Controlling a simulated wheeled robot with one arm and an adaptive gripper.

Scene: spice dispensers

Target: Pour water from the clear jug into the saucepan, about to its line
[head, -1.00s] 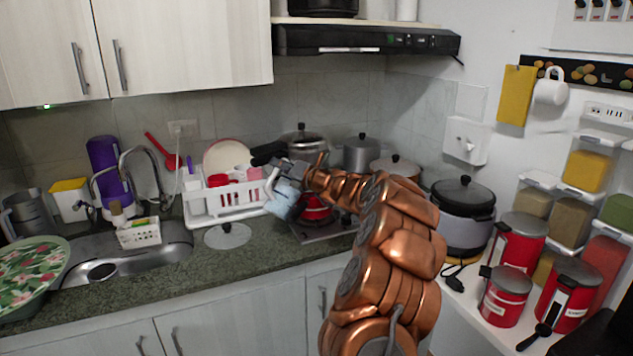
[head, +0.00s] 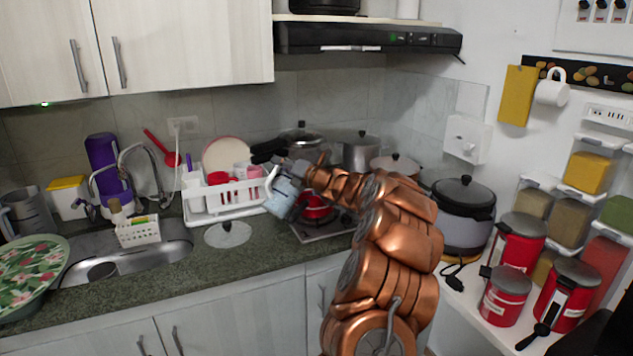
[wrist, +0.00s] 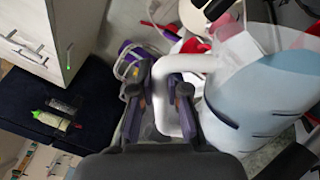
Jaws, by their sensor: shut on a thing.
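The clear jug (head: 284,196) hangs tilted from my gripper (head: 285,167) in the head view, above the counter, just left of the red saucepan (head: 316,207). In the wrist view my gripper (wrist: 162,92) is shut on the jug's white handle (wrist: 190,64). The jug's body (wrist: 262,98) fills the right side there, bluish with dark marks on its wall. The saucepan sits on the dark hob and is partly hidden by the jug and my arm. Its inside, its line and any falling water cannot be made out.
A white dish rack (head: 235,200) with cups stands behind and left of the jug. A glass lid (head: 228,234) lies on the counter in front of it. Several pots, including a silver one (head: 361,152), stand behind my arm.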

